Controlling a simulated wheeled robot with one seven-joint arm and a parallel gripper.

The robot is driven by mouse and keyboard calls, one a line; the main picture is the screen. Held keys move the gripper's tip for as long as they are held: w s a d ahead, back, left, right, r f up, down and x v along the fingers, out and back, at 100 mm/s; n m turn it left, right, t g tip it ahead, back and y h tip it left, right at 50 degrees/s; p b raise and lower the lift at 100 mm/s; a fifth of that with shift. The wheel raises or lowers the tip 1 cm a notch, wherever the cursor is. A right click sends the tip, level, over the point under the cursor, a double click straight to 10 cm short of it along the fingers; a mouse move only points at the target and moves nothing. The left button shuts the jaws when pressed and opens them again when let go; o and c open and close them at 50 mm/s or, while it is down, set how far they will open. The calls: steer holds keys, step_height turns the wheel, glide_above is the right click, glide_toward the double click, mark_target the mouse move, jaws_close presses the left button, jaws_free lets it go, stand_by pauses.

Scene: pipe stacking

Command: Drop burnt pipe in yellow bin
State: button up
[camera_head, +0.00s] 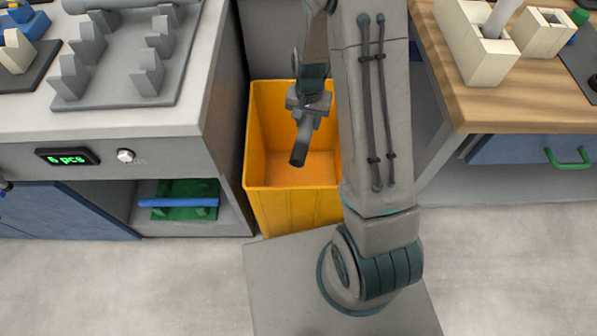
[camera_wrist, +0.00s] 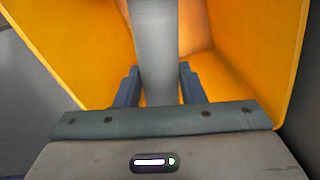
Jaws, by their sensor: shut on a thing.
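The yellow bin (camera_head: 292,205) stands on the floor between the grey bench and the wooden-topped bench. My gripper (camera_head: 307,108) is over the bin's opening and shut on a dark grey pipe (camera_head: 301,147). The pipe hangs down at a tilt over the bin's opening, its lower end towards the camera. In the wrist view the grey pipe (camera_wrist: 154,40) lies between the two fingers of my gripper (camera_wrist: 158,85), with the orange-yellow inner walls of the bin (camera_wrist: 240,50) around it. The bin's floor shows no other pipe. My arm hides the bin's right side.
The grey bench (camera_head: 100,125) at left carries a grey rack (camera_head: 120,85) and a display reading 5 or 6 pcs. A blue pipe (camera_head: 178,202) lies on a green holder below. The wooden-topped bench (camera_head: 500,100) at right holds cream blocks (camera_head: 478,45). Both benches flank the bin closely.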

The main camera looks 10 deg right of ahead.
step_height(320, 180, down, 2)
steer(key=shift+f+b, duration=0.15)
steer(key=shift+b, duration=0.45)
steer(key=o, duration=1.1)
step_height(320, 180, up, 14)
steer(key=p, duration=0.4)
